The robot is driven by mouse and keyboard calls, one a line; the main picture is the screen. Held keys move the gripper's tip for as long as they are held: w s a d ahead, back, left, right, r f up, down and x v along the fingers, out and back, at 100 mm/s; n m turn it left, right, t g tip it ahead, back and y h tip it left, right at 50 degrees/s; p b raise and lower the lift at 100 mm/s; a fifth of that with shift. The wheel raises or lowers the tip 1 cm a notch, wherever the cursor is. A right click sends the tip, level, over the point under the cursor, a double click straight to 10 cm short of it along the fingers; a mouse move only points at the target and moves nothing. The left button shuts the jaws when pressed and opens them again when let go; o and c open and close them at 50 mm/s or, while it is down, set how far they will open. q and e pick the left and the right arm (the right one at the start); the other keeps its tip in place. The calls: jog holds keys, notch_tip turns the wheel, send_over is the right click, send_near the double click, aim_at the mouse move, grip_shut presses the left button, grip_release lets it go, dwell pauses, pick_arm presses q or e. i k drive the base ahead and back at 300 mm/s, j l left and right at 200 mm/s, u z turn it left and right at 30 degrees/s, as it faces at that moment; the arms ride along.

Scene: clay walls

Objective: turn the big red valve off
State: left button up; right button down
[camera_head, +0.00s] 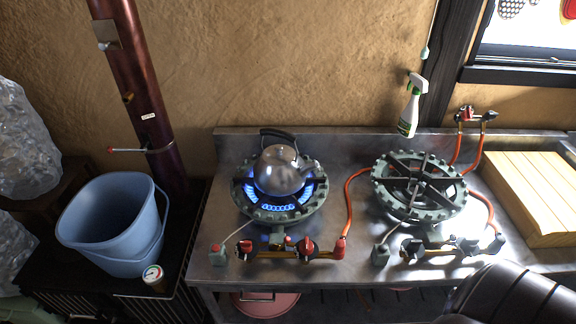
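Two red valve knobs sit on the brass pipe at the front of the left burner. The right one (306,246) looks a little bigger than the left one (244,248). Blue flames (279,207) burn in the left burner (252,212) under a steel kettle (281,172) with a black handle. A smaller red valve (467,113) is on the wall pipe at the right. Neither of my grippers is in view.
A right burner (376,187) without visible flame stands beside the left one, with orange hoses (352,190). A spray bottle (410,106) is at the back. A blue bucket (112,222) and a gauge can (154,278) are left. A wooden board (535,190) is right. A dark ribbed shape (512,297) fills the lower right.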

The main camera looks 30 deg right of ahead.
aim_at(306, 246)
jog(key=k+z, duration=0.15)
jog(key=z, duration=1)
